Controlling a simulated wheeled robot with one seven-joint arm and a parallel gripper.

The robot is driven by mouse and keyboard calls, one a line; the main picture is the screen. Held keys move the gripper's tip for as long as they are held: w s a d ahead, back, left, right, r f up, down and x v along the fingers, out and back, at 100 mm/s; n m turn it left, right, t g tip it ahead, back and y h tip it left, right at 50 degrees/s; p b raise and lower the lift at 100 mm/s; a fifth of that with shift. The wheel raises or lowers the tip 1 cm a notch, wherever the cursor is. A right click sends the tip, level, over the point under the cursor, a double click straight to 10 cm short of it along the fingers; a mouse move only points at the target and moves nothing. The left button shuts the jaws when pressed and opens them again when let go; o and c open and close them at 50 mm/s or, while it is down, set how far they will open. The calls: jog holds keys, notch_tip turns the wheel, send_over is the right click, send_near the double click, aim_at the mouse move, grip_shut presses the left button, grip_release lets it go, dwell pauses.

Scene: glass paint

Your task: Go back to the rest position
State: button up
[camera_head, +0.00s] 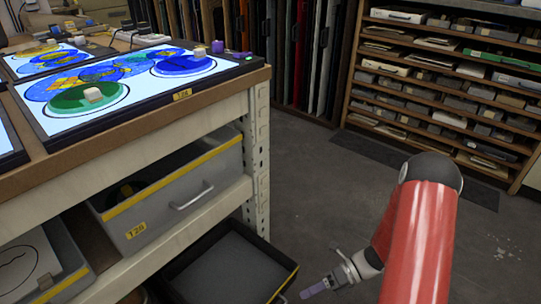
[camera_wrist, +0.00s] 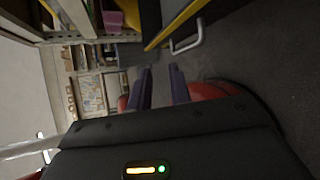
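My gripper (camera_head: 314,289) shows at the bottom of the head view, low beside the shelf unit, at the end of my red arm. It is apart from the table top and just right of an open dark drawer (camera_head: 225,268). In the wrist view my gripper (camera_wrist: 160,84) has its two purple-tipped fingers apart, with nothing visible between them. The wrist view is turned on its side.
The work table (camera_head: 190,110) holds a lit panel with blue and green glass discs and small pale blocks. Below is a grey drawer (camera_head: 178,200) with a yellow edge. A shelf rack (camera_head: 440,80) stands behind. The grey floor (camera_head: 330,190) between is clear.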

jog(key=s+d+r+n+t+h, duration=0.1)
jog(key=s+r+n+t+h, duration=0.2)
jog(key=r+n, duration=0.6)
jog(key=s+d+r+n+t+h, duration=0.1)
jog(key=s+r+n+t+h, duration=0.2)
jog(key=r+n, duration=0.7)
jog(key=s+d+r+n+t+h, duration=0.2)
jog(key=s+r+n+t+h, duration=0.1)
jog(key=r+n+h, duration=0.4)
notch_tip(320, 180, up, 6)
jog(key=n, duration=0.3)
jog(key=shift+s+r, duration=0.2)
jog(key=shift+r, duration=0.05)
jog(key=shift+a, duration=0.1)
